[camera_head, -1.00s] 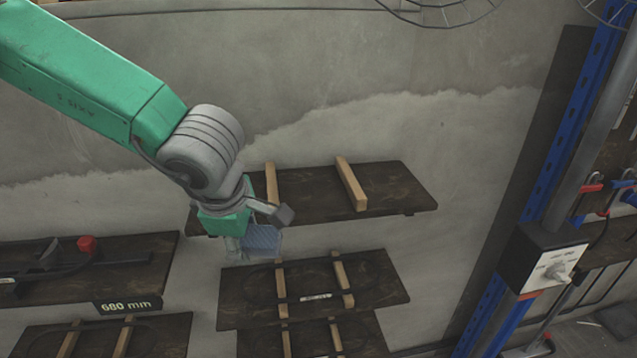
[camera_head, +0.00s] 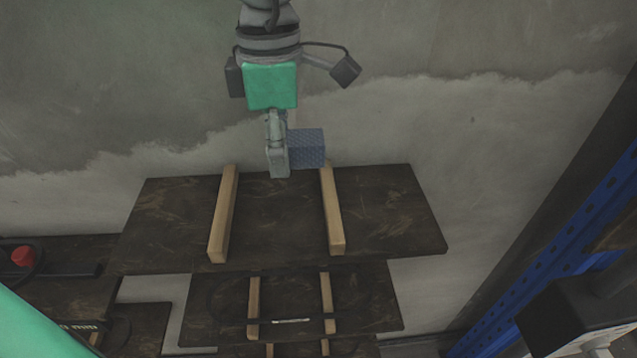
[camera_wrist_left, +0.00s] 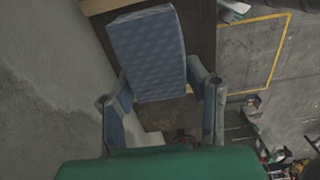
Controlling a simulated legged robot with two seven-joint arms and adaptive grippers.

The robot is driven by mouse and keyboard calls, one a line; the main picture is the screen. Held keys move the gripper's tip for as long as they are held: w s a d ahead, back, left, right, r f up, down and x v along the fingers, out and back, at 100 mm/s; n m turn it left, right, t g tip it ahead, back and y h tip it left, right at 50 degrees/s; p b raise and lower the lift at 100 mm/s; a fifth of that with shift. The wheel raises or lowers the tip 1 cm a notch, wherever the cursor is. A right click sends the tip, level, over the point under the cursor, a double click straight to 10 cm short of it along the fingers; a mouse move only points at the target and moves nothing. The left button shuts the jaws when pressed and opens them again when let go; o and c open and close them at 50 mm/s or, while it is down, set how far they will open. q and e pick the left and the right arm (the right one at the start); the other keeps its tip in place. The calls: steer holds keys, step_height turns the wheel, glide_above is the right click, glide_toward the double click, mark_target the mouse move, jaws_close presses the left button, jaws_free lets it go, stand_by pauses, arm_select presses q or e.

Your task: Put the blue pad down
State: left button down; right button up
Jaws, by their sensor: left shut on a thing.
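The blue pad (camera_head: 307,148) is a small patterned block in the grip of my left gripper (camera_head: 279,170). In the head view it shows to the right of the fingers, over the back part of the top dark shelf board (camera_head: 280,215). In the left wrist view the blue pad (camera_wrist_left: 147,52) stands out beyond the two fingers of the left gripper (camera_wrist_left: 163,95), which are on either side of its near end. Whether the pad touches the board cannot be told. My right gripper is not in view.
Two wooden strips, left (camera_head: 223,215) and right (camera_head: 332,210), lie across the top board. A lower shelf board (camera_head: 360,300) sits below it. A red knob (camera_head: 23,256) is at the far left, a blue upright (camera_head: 560,230) at the right. The board between the strips is clear.

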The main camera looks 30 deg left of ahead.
arm_select(q)
steer(key=shift+s+d+r, duration=0.4)
steer(key=shift+s+d, duration=0.1)
steer(key=shift+d, duration=0.3)
steer(key=shift+s+d, duration=0.1)
steer(key=shift+s, duration=0.1)
glide_above(287, 217)
steer(key=a, duration=0.1)
steer(key=f, duration=0.5)
steer(key=shift+w+a+f, duration=0.1)
steer(key=shift+w+a, duration=0.05)
steer(key=shift+a, duration=0.05)
steer(key=shift+f, duration=0.35)
steer(key=f, duration=0.1)
steer(key=d+f, duration=0.1)
steer(key=f, duration=0.1)
steer(key=shift+s+d+f, duration=0.1)
steer(key=shift+s+d, duration=0.1)
steer(key=shift+d+f, duration=0.2)
steer(key=shift+f, duration=0.05)
steer(key=shift+a+f, duration=0.1)
steer(key=shift+a, duration=0.1)
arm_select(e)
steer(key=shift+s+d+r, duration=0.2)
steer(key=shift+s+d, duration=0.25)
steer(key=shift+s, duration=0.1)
